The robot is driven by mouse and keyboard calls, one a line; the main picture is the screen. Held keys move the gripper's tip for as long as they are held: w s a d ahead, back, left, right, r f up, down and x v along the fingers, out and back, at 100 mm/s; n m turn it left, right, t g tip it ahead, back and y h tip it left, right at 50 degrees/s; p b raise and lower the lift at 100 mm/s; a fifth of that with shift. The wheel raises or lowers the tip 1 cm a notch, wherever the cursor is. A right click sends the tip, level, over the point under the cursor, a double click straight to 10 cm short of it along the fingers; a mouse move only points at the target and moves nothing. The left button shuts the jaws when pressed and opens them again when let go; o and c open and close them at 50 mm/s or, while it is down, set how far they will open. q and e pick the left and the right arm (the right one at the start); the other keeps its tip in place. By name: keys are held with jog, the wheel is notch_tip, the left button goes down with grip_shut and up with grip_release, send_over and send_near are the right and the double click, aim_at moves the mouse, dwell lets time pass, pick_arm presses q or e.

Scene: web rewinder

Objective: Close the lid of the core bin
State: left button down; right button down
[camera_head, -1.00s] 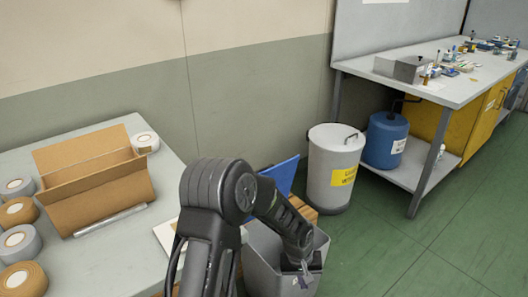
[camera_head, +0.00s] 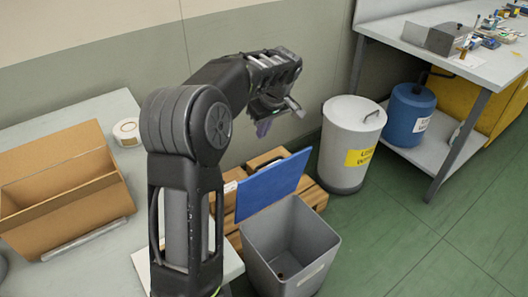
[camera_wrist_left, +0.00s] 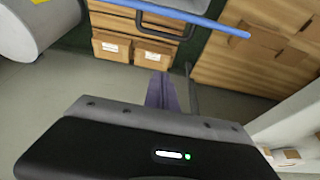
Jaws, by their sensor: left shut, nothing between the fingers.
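The core bin (camera_head: 300,262) is a grey open-topped box on the floor at the lower middle of the head view. Its blue lid (camera_head: 272,186) stands raised and tilted along the bin's back left edge, so the bin is open. The lid (camera_wrist_left: 190,18) shows nearly edge-on in the left wrist view, with its dark handle (camera_wrist_left: 168,28) on it. My left gripper (camera_head: 263,127) is shut and empty, in the air above the lid and apart from it. Its fingers (camera_wrist_left: 162,92) also show in the left wrist view. My right gripper is out of view.
A grey drum (camera_head: 345,160) and a blue drum (camera_head: 408,118) stand to the right near a workbench (camera_head: 470,70). A table with a cardboard box (camera_head: 62,190) is at left. Green floor at right is clear.

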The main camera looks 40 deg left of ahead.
pick_arm(q)
jog(key=shift+f, duration=0.1)
jog(key=b, duration=0.1)
send_over(268, 182)
jog(key=w+a, duration=0.3)
jog(key=a, duration=0.1)
notch_tip(268, 182, down, 9)
jog(key=shift+w+f, duration=0.15)
